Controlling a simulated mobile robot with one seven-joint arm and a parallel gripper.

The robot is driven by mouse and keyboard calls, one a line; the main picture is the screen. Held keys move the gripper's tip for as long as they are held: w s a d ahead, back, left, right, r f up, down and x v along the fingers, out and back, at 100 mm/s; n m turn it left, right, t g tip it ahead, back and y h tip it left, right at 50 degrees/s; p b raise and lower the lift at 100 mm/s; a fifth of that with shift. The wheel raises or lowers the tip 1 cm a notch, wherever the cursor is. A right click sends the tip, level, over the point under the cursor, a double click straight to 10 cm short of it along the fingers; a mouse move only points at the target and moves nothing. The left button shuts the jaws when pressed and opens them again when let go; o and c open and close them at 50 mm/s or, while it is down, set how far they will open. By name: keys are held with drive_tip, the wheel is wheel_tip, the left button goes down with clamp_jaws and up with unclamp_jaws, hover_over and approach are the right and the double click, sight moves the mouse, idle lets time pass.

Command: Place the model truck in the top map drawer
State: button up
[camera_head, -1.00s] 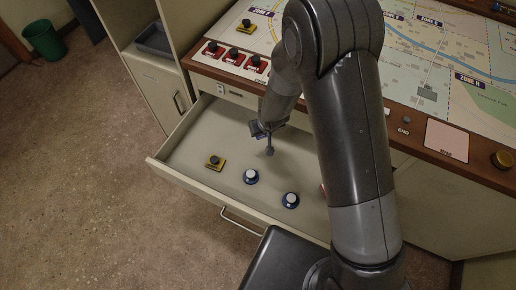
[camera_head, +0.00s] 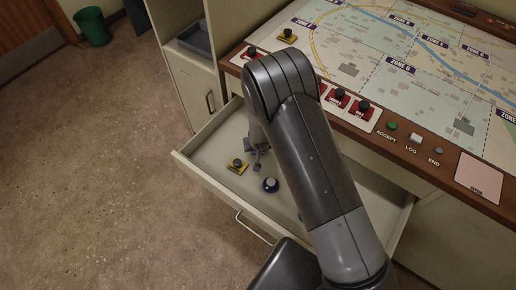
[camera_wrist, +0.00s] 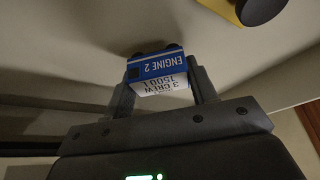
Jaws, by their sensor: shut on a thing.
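My gripper (camera_head: 257,160) reaches down into the open drawer (camera_head: 212,152) under the console, near its left part. In the wrist view my gripper (camera_wrist: 160,75) is shut on a blue and white block marked ENGINE 2, with dark round parts along its far edge; I take it to be the model truck (camera_wrist: 158,68). In the head view the truck is too small and hidden to make out. Pale drawer floor shows behind it; I cannot tell whether the truck touches it.
A yellow piece with a black knob (camera_head: 238,166) lies in the drawer close beside my gripper. My arm hides the drawer's right part. The map console (camera_head: 400,75) with red knobbed pieces (camera_head: 362,108) stands above.

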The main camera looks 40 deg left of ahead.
drive_tip(key=shift+f, duration=0.8)
drive_tip(key=o, duration=1)
drive_tip(key=shift+f, duration=0.15)
drive_tip(key=shift+c, duration=0.2)
drive_tip(key=v, duration=1.2)
